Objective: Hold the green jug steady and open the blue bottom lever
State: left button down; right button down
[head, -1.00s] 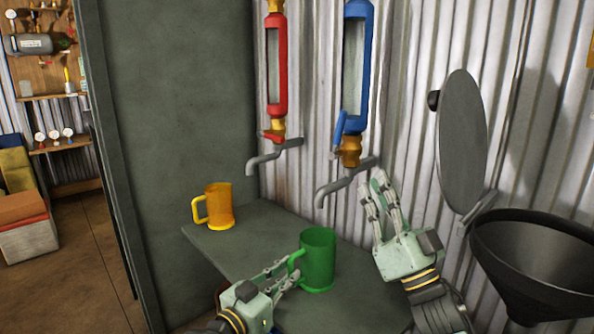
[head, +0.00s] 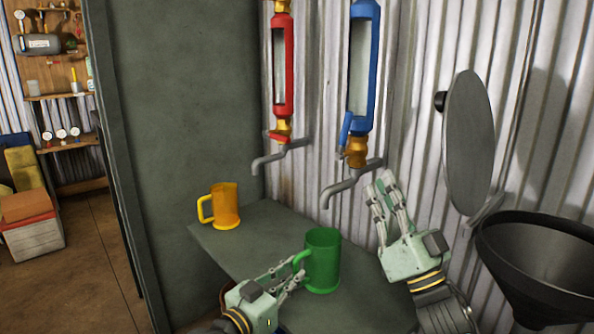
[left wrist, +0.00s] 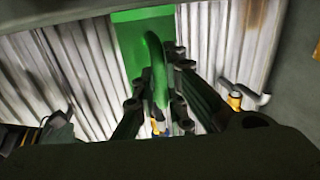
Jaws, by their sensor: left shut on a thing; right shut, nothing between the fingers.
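The green jug (head: 323,262) stands upright on the grey shelf, below and a little left of the blue tube's spout. My left gripper (head: 291,270) is shut on the jug's handle at its left side. The left wrist view shows the green handle (left wrist: 159,72) between the fingers. The blue bottom lever (head: 346,130) hangs at the left of the brass valve (head: 355,152) under the blue tube (head: 362,75). My right gripper (head: 382,190) is shut and empty, fingers pointing up, to the right of and below that valve, apart from the lever.
A yellow jug (head: 225,207) stands at the shelf's (head: 262,235) back left. A red tube (head: 281,65) with its own spout hangs left of the blue one. A round grey disc (head: 468,145) and a black funnel (head: 540,262) are at the right.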

pick_arm(q)
jog(key=c, duration=1.7)
grip_release()
